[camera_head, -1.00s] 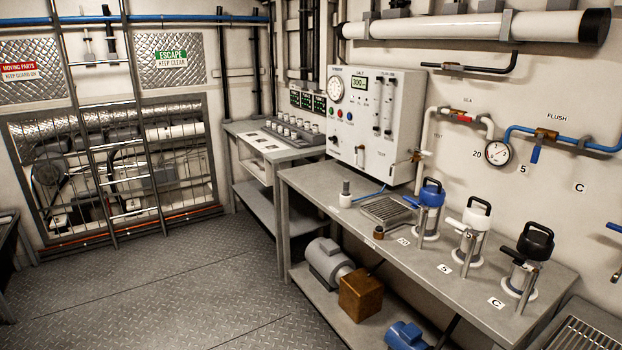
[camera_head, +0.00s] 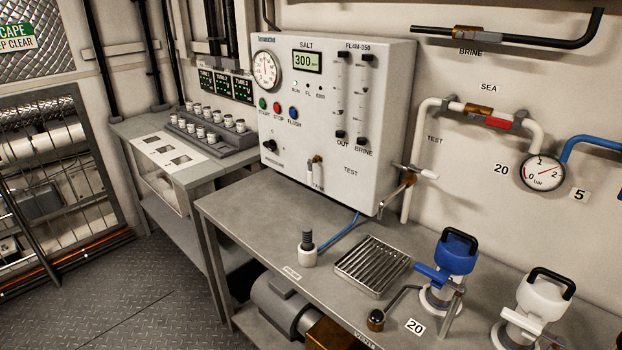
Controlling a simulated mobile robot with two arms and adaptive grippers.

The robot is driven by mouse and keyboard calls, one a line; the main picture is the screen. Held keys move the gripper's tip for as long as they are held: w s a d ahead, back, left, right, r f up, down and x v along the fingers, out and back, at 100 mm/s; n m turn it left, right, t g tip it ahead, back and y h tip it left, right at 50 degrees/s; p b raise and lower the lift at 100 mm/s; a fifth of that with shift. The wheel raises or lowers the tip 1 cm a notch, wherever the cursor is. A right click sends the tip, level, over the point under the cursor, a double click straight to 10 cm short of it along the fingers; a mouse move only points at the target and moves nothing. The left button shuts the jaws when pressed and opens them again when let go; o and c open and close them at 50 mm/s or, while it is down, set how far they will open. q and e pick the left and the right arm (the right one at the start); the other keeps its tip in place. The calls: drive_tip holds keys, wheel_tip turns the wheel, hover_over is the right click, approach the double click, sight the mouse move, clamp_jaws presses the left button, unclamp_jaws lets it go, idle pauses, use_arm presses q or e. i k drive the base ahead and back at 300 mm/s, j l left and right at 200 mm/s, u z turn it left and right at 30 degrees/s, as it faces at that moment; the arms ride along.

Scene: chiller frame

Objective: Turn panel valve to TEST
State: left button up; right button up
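The white control panel (camera_head: 385,150) stands on the grey bench against the wall. The panel valve (camera_head: 317,171) is a small fitting with a light lever low on the panel's front. Its lever appears to hang down toward the TANK label (camera_head: 318,188). The TEST label (camera_head: 350,171) is to the right of the valve. A second tap with a white handle (camera_head: 424,173) sticks out at the panel's right side, near a white pipe marked TEST. Neither of my grippers is in view.
The bench (camera_head: 240,205) carries a drain grate (camera_head: 372,266), a white probe holder (camera_head: 307,252), a blue-topped canister (camera_head: 457,255) and a white-topped canister (camera_head: 545,295). A sample rack (camera_head: 215,142) stands on the left bench. The floor at lower left is clear.

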sight(310, 172)
drive_tip(key=j+z, duration=0.45)
drive_tip(key=j, duration=0.75)
drive_tip(key=i+z, duration=0.35)
drive_tip(key=i, duration=0.15)
